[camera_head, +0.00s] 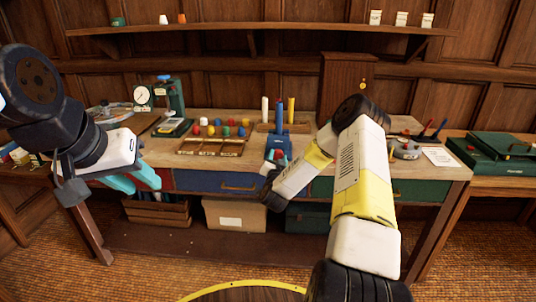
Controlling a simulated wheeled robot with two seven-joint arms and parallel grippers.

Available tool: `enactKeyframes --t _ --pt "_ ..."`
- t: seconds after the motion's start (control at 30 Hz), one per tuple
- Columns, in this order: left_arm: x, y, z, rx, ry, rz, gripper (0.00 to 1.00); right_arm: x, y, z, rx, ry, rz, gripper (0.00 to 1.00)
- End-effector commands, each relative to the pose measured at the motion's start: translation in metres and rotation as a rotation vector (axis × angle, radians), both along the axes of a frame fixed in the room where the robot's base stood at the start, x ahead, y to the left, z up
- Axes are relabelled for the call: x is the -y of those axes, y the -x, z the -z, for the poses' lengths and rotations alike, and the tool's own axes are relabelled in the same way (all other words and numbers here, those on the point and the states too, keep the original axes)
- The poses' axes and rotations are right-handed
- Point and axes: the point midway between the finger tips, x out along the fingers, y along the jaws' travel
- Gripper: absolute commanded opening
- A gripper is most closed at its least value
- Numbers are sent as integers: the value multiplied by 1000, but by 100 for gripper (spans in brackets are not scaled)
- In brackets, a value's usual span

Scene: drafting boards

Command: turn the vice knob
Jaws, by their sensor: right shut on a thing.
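A small blue vice (279,142) with an upright blue post stands near the front edge of the workbench, at the middle of the view. My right gripper (279,158) reaches in from the right and its teal fingertips are at the front of the vice. It is shut on the vice knob, which is mostly hidden by the fingers and wrist. My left gripper (139,182) is at the left, in front of the bench and well away from the vice. Its teal fingers are apart and hold nothing.
On the workbench (245,163), a wooden tray (212,147) of coloured pieces lies left of the vice. A green dial stand (176,105) stands farther left. White and yellow cylinders stand behind the vice. A wooden cabinet (341,85) is behind, and green cases (495,153) lie far right.

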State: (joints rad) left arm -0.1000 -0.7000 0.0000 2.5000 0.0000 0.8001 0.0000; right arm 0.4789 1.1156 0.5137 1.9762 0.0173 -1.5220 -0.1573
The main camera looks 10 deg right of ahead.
Motion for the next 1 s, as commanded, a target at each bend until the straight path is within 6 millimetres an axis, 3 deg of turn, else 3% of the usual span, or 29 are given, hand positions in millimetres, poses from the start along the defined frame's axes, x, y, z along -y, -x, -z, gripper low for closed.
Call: enactKeyframes --t 0.33,0.37,0.47,0.8,1.0 --pt "0 0 0 0 0 0 36 1 0 0 8 -25 1 2" --pt "0 0 0 0 0 0 36 1 0 0 7 -24 1 46" --pt "0 0 0 0 0 0 36 1 0 0 7 -24 1 64" --pt "0 0 0 0 0 0 36 -1 2 0 7 -23 0 64" --pt "0 0 0 0 0 0 36 -9 27 0 4 -24 -4 64"
